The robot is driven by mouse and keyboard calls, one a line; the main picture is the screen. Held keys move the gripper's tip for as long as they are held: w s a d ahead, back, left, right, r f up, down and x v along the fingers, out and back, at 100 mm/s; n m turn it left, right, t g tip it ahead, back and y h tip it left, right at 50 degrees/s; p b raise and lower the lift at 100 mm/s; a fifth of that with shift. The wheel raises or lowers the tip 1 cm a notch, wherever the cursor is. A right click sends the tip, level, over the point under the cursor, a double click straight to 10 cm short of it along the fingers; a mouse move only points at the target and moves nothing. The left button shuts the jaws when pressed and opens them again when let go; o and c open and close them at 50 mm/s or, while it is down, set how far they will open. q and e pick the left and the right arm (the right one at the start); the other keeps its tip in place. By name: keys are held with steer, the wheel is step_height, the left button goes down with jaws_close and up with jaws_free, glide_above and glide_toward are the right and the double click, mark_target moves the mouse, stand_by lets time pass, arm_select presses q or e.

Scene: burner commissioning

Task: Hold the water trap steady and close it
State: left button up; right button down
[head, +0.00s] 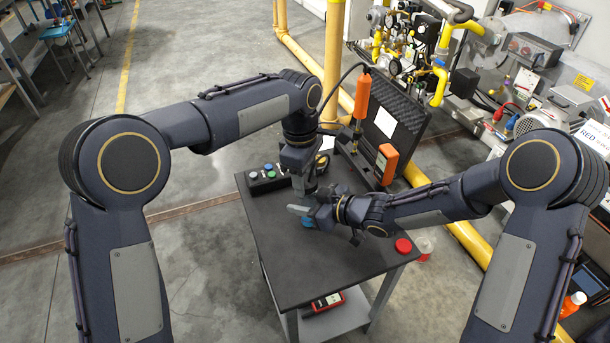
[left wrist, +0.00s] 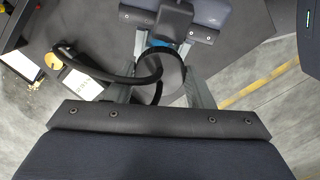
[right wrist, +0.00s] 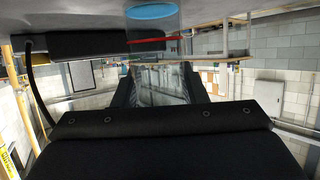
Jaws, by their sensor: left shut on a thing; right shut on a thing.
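The water trap is mostly hidden between my grippers over the small dark table (head: 285,275). Its blue end (head: 309,222) shows low down, near the tabletop. My left gripper (head: 305,188) comes from above and is shut on the trap's dark round top (left wrist: 168,78), with a black hose curving beside it. My right gripper (head: 318,212) comes in from the right, shut on the clear body (right wrist: 160,82). The right wrist view also shows a red ring (right wrist: 155,40) and the blue disc (right wrist: 153,11). Whether the two parts are fully joined cannot be told.
A button box (head: 266,178) stands at the table's back left. An open case (head: 400,125) with an orange-handled probe (head: 362,97) and an orange meter (head: 387,163) is at the back right. A red disc (head: 403,245) lies near the right edge. The table's front is clear.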

arm_select(q)
steer(key=m, duration=0.4)
steer(key=shift+m, duration=0.3)
steer(key=m, duration=0.5)
steer(key=shift+m, duration=0.3)
steer(key=o, duration=1.1)
steer(key=shift+c, duration=0.2)
steer(key=shift+a+r, duration=0.15)
steer(key=shift+r, duration=2.1)
